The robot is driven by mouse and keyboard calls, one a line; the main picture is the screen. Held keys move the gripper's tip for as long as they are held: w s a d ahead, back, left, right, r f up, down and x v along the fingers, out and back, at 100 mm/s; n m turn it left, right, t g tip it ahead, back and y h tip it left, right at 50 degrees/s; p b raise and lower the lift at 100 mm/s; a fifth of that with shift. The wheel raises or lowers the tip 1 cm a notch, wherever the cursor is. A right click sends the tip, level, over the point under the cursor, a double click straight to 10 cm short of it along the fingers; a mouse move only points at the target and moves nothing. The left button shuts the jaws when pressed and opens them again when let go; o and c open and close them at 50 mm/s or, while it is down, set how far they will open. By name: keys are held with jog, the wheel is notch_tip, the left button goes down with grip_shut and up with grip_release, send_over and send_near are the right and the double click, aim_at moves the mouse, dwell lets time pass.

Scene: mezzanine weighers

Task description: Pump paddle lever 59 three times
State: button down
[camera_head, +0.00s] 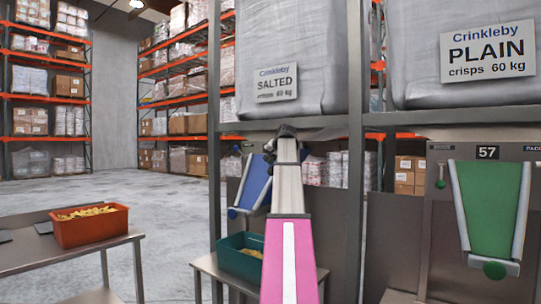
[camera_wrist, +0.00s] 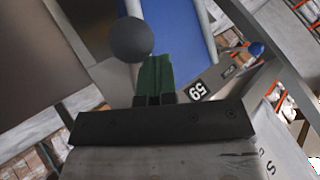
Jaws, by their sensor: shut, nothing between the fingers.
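The number plate 59 (camera_wrist: 196,91) shows turned over in the wrist view, beside a blue chute (camera_wrist: 185,25). This blue chute also shows in the head view (camera_head: 254,184), left of my arm. A small blue knob (camera_wrist: 257,48) sits right of the plate. A dark grey ball (camera_wrist: 131,40) lies just beyond my fingertips, on their left; I cannot tell whether it touches them or which part is the paddle lever. My gripper (camera_wrist: 156,62) has green fingers, shut and empty. In the head view its end (camera_head: 287,131) is dark, up near the shelf beam, fingers hidden.
A steel post (camera_head: 356,150) stands just right of my arm. A teal crate (camera_head: 240,262) stands on a low bench below. Station 57 has a green chute (camera_head: 489,210). A red crate of crisps (camera_head: 90,226) is on a table at left. Large bags (camera_head: 290,70) hang above.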

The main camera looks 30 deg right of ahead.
jog(key=shift+f, duration=0.6)
dwell(0.6)
jog(key=shift+r, duration=0.15)
dwell(0.4)
notch_tip(320, 180, up, 8)
jog(key=shift+r, duration=0.15)
dwell(1.3)
jog(key=shift+r, duration=0.15)
jog(key=shift+r, duration=2.4)
jog(key=shift+r, duration=0.1)
dwell(0.9)
notch_tip(320, 180, up, 4)
jog(key=shift+f, duration=0.2)
jog(key=shift+f, duration=0.2)
